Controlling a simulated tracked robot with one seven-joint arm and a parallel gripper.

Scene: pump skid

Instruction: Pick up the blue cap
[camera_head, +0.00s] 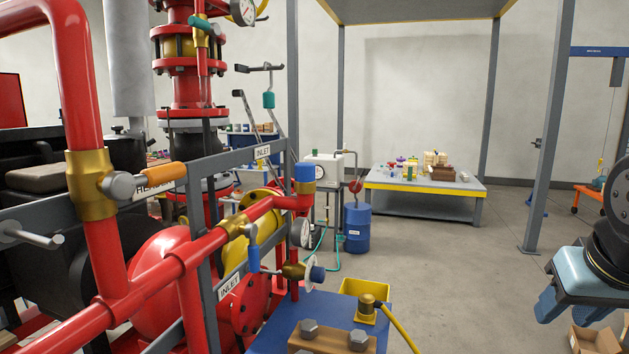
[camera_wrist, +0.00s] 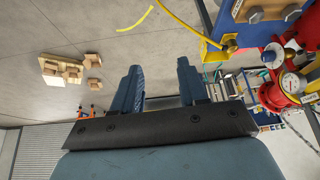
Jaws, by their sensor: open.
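Two small blue cap-like parts show on the red piping in the head view. One is a short blue cylinder (camera_head: 305,172) on top of the red pipe's end, above a pressure gauge. The other is a blue end piece (camera_head: 318,273) in front of a pale disc on a brass fitting. I cannot tell for sure which is the blue cap. My gripper (camera_head: 568,305) is at the right edge of the head view, well apart from both. In the wrist view my gripper (camera_wrist: 158,72) has its two blue fingers spread, with nothing between them, above bare floor.
A blue-topped table (camera_head: 270,335) with a wooden block, a yellow bin (camera_head: 365,288) and a yellow hose (camera_head: 400,328) stands before the skid. Red pipes (camera_head: 240,225) and grey rails crowd the left. Cardboard boxes (camera_head: 596,340) lie at lower right. Floor (camera_head: 460,300) between is clear.

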